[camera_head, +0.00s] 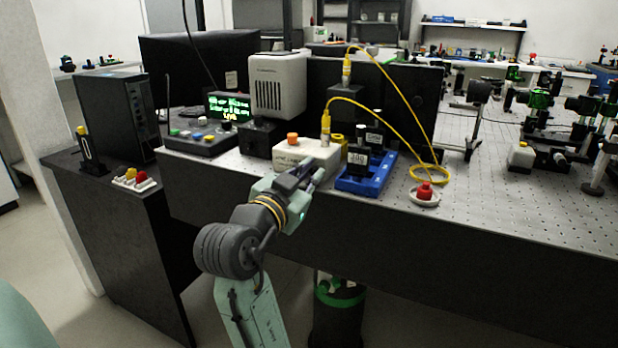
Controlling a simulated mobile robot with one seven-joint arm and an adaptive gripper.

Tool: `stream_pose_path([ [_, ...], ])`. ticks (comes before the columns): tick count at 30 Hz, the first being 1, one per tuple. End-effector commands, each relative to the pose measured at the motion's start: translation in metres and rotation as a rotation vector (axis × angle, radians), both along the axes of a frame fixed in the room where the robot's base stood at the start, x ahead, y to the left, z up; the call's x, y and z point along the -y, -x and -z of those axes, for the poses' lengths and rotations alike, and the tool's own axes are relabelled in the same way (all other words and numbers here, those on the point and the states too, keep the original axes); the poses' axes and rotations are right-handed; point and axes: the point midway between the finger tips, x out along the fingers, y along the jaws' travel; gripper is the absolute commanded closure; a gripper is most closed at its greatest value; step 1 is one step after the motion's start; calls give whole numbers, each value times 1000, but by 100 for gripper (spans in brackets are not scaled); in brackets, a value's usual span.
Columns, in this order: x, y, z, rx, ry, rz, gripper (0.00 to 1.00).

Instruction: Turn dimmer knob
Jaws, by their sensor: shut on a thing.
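My gripper (314,174) reaches over the bench's front edge to the front face of a white box (322,153). Its fingers are shut at that face. The dimmer knob they close on is hidden behind the fingers, so its turn angle cannot be seen. The box has printed lettering on its front, partly covered by my gripper. An orange knob or button (292,138) sits on its top left and is apart from my gripper. A yellow cable (326,118) plugs in at the box's top right.
A blue tray (352,187) with dark labelled blocks stands close to the right of my gripper. A red button on a white base (424,193) is farther right. A control console (200,143) is to the left. A grey vented unit (278,84) stands behind.

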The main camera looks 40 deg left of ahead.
Motion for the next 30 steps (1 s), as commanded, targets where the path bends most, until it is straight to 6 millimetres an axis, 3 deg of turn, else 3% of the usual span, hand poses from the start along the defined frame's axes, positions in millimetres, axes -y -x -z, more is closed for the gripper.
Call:
stream_pose_path([
  [2, 0, 0, 0, -1, 1, 0, 100],
  [3, 0, 0, 0, -1, 1, 0, 87],
  [12, 0, 0, 0, 0, 3, 0, 67],
  [23, 0, 5, 0, 0, 3, -2, 67],
  [30, 9, 44, 0, 1, 2, -6, 67],
])
